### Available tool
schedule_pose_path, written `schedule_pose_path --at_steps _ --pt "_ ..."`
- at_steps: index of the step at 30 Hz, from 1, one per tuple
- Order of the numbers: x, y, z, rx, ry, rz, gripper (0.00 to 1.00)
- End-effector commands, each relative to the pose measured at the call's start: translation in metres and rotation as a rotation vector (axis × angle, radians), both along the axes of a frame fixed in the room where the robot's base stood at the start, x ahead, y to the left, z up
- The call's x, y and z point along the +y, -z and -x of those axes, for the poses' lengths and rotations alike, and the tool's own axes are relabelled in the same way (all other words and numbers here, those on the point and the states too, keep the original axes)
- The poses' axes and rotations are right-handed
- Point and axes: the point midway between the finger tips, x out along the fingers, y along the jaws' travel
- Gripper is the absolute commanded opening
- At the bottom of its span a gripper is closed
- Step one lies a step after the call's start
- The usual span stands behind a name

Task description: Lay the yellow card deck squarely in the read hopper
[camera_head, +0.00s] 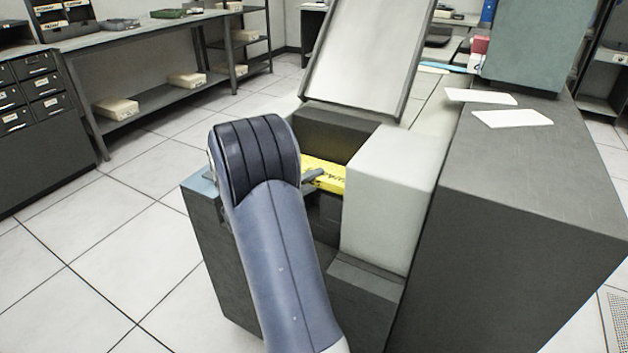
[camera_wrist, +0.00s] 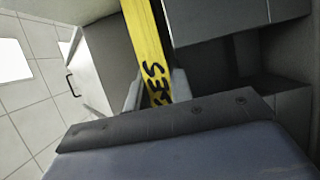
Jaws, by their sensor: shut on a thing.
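The yellow card deck (camera_head: 328,175) has black lettering on its edge. In the head view it lies partly behind my arm, over a recess of the dark grey machine. My gripper (camera_head: 312,178) is shut on the deck. In the wrist view the deck (camera_wrist: 146,45) runs up from between the fingers of my gripper (camera_wrist: 153,90). The recess, which seems to be the read hopper (camera_head: 338,130), has a dark back block and a pale block to its right. I cannot tell whether the deck touches the hopper floor.
A slanted pale tray (camera_head: 365,55) rises behind the recess. The pale block (camera_head: 390,195) stands close on the right. A dark cabinet (camera_head: 540,190) with white cards (camera_head: 512,118) on top is farther right. The floor at left is clear, with shelves (camera_head: 160,95) beyond.

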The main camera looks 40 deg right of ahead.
Motion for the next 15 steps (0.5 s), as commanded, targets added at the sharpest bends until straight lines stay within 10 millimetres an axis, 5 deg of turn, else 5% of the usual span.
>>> schedule_pose_path --at_steps 15 --pt "-0.0001 0.0035 -0.0001 -0.001 0.0 0.002 0.0"
